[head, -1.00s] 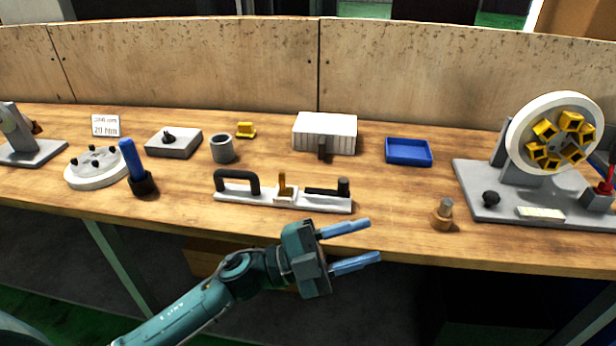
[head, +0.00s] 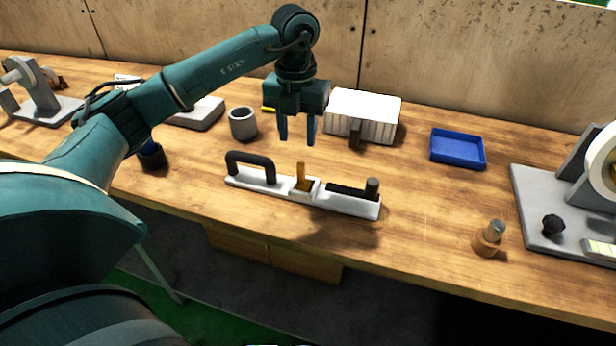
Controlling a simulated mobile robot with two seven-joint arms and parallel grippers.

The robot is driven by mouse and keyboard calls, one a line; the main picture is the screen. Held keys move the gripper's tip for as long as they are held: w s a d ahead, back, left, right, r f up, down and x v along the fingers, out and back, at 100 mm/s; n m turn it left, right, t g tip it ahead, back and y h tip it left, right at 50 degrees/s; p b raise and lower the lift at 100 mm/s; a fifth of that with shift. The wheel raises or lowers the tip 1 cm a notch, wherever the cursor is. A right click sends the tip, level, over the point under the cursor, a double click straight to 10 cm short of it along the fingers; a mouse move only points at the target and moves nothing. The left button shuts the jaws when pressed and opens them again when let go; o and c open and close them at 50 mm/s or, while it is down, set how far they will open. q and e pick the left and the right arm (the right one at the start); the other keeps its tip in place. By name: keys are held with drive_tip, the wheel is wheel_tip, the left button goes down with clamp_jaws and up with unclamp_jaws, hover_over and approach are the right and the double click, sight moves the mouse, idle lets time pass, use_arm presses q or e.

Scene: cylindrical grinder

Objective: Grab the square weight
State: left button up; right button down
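My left gripper (head: 297,138) points down above the table, open, with a gap between its two blue fingers and nothing between them. It appears behind the white tool rail and left of the white ribbed block. I cannot tell for sure which thing is the square weight. A flat grey square block (head: 203,114) lies left of the gripper, mostly hidden behind my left arm; its top knob is covered. A small yellow piece (head: 268,109) shows just left of the gripper, mostly hidden by it. My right gripper is out of view.
A grey cup (head: 243,124) stands left of the gripper. The white tool rail (head: 348,205) with a black handle lies in front. The white ribbed block (head: 362,114) and blue tray (head: 458,149) are to the right. A brown-based peg (head: 488,240) stands near the front edge.

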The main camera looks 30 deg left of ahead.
sight(301, 163)
use_arm(q)
drive_tip(key=f, duration=0.3)
drive_tip(key=f+p, duration=0.1)
drive_tip(key=f, duration=0.6)
drive_tip(key=shift+d+f, duration=0.25)
drive_tip(key=shift+d, duration=0.05)
drive_tip(key=shift+c, duration=0.2)
clamp_jaws()
drive_tip(key=shift+w, duration=0.1)
